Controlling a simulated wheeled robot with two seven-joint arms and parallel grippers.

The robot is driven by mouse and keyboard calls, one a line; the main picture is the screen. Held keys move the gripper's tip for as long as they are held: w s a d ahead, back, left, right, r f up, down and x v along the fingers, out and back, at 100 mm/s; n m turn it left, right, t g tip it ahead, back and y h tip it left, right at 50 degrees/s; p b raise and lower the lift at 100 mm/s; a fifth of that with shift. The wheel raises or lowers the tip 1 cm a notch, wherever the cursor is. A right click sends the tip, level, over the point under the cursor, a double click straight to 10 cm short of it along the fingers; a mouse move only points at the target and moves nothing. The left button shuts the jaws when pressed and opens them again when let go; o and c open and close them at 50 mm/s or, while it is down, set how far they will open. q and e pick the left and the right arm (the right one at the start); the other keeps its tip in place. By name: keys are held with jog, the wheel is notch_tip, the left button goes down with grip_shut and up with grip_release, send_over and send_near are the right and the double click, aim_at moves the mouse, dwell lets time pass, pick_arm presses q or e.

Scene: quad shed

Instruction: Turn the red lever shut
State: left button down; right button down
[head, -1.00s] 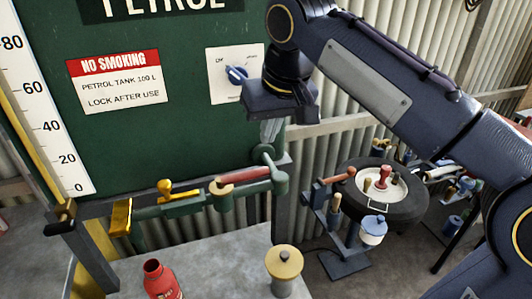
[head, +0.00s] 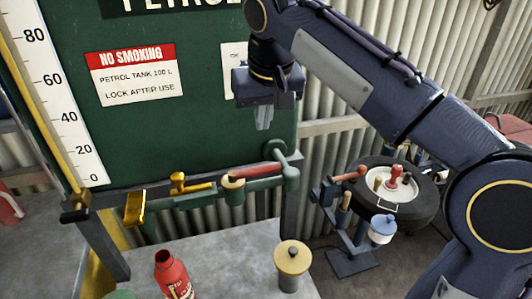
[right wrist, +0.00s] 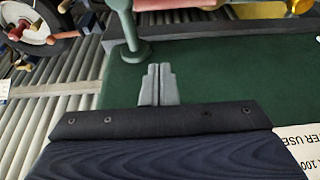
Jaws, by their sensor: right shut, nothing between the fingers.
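The red lever (head: 258,170) lies nearly level along the green pipe at the lower edge of the green tank (head: 205,125). In the right wrist view the red lever (right wrist: 182,4) shows only at the top edge. My right gripper (head: 263,124) hangs in front of the tank, above the lever and apart from it. Its fingers are together and empty, and they also show in the right wrist view (right wrist: 158,70). My left gripper is not in view.
A yellow lever (head: 180,180) sits on the same pipe, left of the red one. A red bottle (head: 172,275) and a yellow-lidded canister (head: 291,262) stand on the grey bench below. A tyre (head: 418,204) with tools stands at the right.

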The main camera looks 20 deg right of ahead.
aim_at(253, 174)
notch_tip(253, 174, down, 7)
jog(key=s, duration=0.1)
jog(key=shift+s, duration=0.35)
